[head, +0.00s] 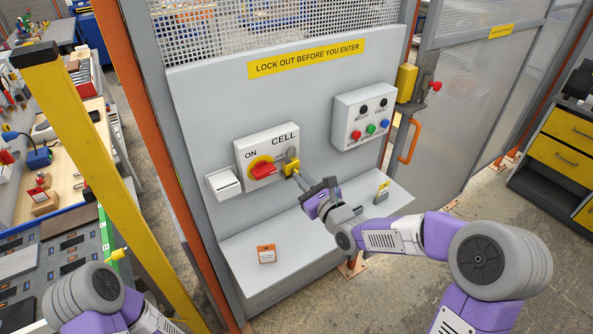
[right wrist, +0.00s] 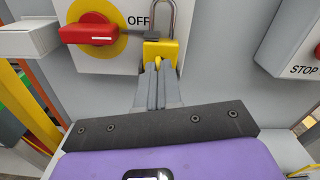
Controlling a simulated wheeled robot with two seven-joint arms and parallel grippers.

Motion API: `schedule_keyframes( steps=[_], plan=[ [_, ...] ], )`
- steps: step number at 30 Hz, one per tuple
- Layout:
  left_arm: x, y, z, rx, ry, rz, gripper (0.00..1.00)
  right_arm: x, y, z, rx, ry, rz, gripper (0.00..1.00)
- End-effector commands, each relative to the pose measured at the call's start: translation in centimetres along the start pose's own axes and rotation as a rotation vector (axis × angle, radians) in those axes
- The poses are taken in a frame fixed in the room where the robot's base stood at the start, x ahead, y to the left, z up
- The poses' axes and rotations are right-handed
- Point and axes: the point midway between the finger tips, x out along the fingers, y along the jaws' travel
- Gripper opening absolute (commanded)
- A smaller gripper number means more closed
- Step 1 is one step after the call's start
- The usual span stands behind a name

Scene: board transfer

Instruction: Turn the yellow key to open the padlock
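The yellow padlock (head: 291,168) hangs by its grey shackle at the red rotary switch (head: 263,171) on the panel. In the right wrist view the padlock (right wrist: 159,50) hangs below the OFF label, its shackle (right wrist: 160,14) beside the end of the red handle's dark tab. My right gripper (right wrist: 158,68) reaches up to the padlock's lower face, its fingers close together. A small yellow piece that looks like the key (right wrist: 158,62) shows between the fingertips; most of it is hidden. The right arm also shows in the head view (head: 299,181). My left gripper is out of view.
A white box (head: 223,183) sits left of the switch. A button box (head: 364,124) is mounted to the right. A yellow post (head: 95,165) stands at the left.

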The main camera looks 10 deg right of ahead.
Motion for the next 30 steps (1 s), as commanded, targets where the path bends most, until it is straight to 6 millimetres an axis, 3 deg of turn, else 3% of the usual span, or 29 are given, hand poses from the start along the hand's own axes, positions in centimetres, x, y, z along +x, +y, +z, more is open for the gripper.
schedule_keyframes(
  steps=[7,17,23,30],
  plan=[
    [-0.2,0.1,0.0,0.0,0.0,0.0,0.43,0.0,0.0,0.1,0.017,0.0,0.0,0.0],
    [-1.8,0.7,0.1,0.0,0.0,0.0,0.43,0.0,-0.1,0.2,0.218,0.001,0.0,0.0],
    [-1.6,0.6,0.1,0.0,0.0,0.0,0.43,0.0,0.0,0.0,0.222,-0.001,0.0,0.32],
    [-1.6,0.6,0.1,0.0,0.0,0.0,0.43,0.0,0.0,0.0,0.22,0.0,0.0,0.35]
  ],
)
